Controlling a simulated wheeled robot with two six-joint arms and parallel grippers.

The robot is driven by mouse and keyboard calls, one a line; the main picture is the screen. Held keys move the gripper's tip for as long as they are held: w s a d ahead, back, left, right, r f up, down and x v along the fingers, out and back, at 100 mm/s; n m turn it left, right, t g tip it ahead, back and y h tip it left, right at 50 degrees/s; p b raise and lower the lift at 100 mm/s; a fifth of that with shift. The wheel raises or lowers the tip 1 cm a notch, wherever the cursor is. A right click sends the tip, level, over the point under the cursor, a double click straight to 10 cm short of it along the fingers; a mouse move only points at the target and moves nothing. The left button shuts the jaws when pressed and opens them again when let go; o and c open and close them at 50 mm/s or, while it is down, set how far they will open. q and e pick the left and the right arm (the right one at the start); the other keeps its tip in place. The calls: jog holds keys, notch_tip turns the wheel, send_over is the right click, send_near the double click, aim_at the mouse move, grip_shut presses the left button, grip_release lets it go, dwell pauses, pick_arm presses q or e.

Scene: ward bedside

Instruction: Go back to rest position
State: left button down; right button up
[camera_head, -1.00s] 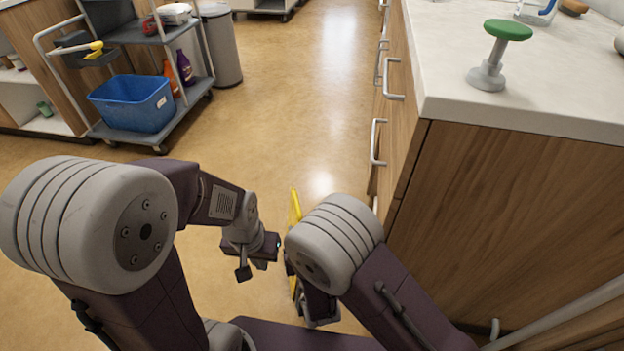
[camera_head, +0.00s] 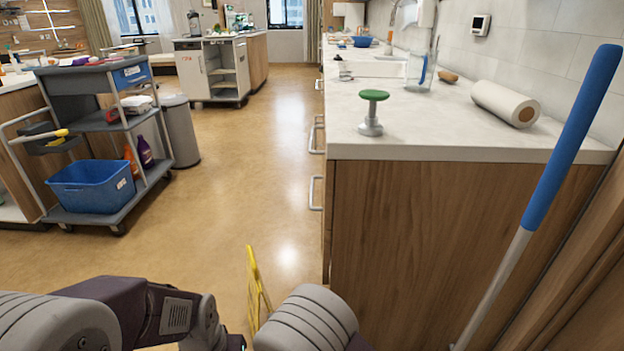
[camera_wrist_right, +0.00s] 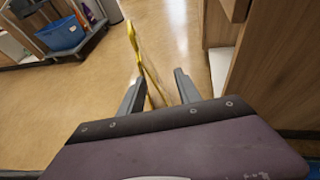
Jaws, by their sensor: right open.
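My right gripper (camera_wrist_right: 160,78) shows in the right wrist view with its two grey fingers apart and nothing held between them. A yellow floor sign (camera_wrist_right: 147,62) shows between and beyond the fingers; I see no contact. In the head view my right arm is at the bottom centre, and its gripper is hidden. My left arm reaches in from the bottom left with the elbow and wrist links low in the picture. The left gripper's fingers are below the frame edge.
The yellow sign (camera_head: 257,285) stands on the floor ahead. A wooden counter (camera_head: 400,240) is close on the right, with a green-topped stand (camera_head: 372,112) on it. A blue-handled pole (camera_head: 570,140) leans at right. A grey cart with a blue bin (camera_head: 92,187) is left; floor between is clear.

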jog(key=s+d+r+m+g+h+p, duration=0.15)
jog(key=d+m+h, duration=0.45)
jog(key=d, duration=0.6)
jog(key=w+d+r+m+g+h+p, duration=0.1)
jog(key=d+r+m+g+h, duration=0.3)
jog(key=d+m, duration=0.6)
jog(key=s+d+m+g+p, duration=0.2)
jog(key=s+d+m+g, duration=0.4)
jog(key=s+d+m, duration=0.4)
jog(key=s+a+r+m+y+p, duration=0.25)
jog(key=a+m+y, duration=0.45)
jog(key=m, duration=0.5)
notch_tip(320, 180, up, 39)
jog(key=p, duration=3.7)
jog(key=shift+w+m, duration=0.15)
jog(key=shift+m, duration=0.25)
jog(key=shift+a+f, duration=0.1)
jog(key=shift+f, duration=0.05)
